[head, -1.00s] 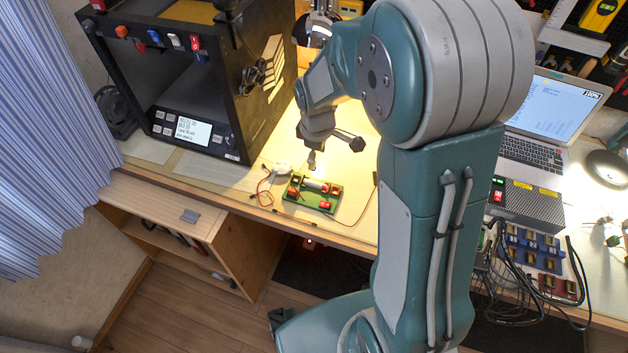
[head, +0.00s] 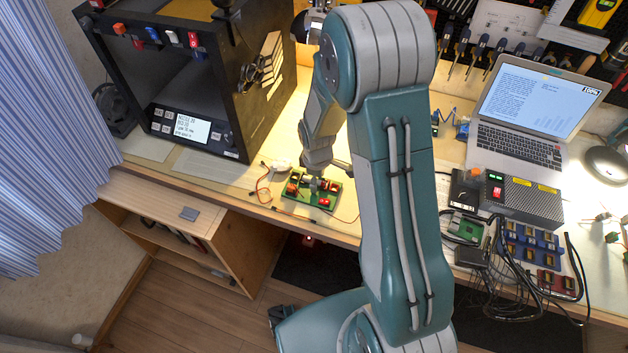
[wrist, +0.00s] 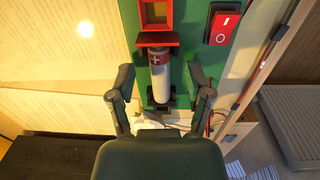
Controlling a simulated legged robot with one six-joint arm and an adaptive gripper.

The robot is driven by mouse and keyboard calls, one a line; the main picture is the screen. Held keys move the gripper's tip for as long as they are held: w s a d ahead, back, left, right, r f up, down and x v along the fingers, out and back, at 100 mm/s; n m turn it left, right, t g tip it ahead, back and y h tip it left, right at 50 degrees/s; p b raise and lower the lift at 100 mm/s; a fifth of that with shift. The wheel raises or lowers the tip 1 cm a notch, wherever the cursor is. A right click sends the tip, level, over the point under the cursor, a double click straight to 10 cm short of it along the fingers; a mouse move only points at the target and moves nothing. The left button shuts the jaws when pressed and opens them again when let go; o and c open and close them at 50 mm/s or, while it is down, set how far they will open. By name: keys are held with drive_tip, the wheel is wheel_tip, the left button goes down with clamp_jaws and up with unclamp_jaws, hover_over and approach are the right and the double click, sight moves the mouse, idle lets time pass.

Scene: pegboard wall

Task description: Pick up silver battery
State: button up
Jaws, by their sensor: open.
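The silver battery (wrist: 159,84), pale with a red band and a white cross at one end, lies on the green board (wrist: 130,14) in the wrist view. Its red-banded end is by a red holder part (wrist: 158,39); its other end is by a dark clip (wrist: 157,103). My gripper (wrist: 160,78) is open, one finger on each side of the battery, with gaps visible. In the head view my gripper (head: 318,181) is over the green board (head: 310,201) and hides most of the battery.
A red rocker switch (wrist: 222,25) is on the board's right side in the wrist view. Red wires (head: 262,190) lie left of the board near the desk's front edge. A black printer-like box (head: 190,80) stands behind left; a laptop (head: 525,110) stands right.

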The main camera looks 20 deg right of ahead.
drive_tip(key=shift+f, duration=0.1)
drive_tip(key=shift+c, duration=0.3)
clamp_jaws()
drive_tip(key=r, duration=0.3)
drive_tip(key=shift+s+r, duration=0.2)
drive_tip(key=shift+r, duration=0.2)
drive_tip(key=s+r, duration=0.9)
drive_tip(key=s, duration=0.4)
drive_tip(key=shift+s+r, duration=0.15)
drive_tip(key=shift+s, duration=0.2)
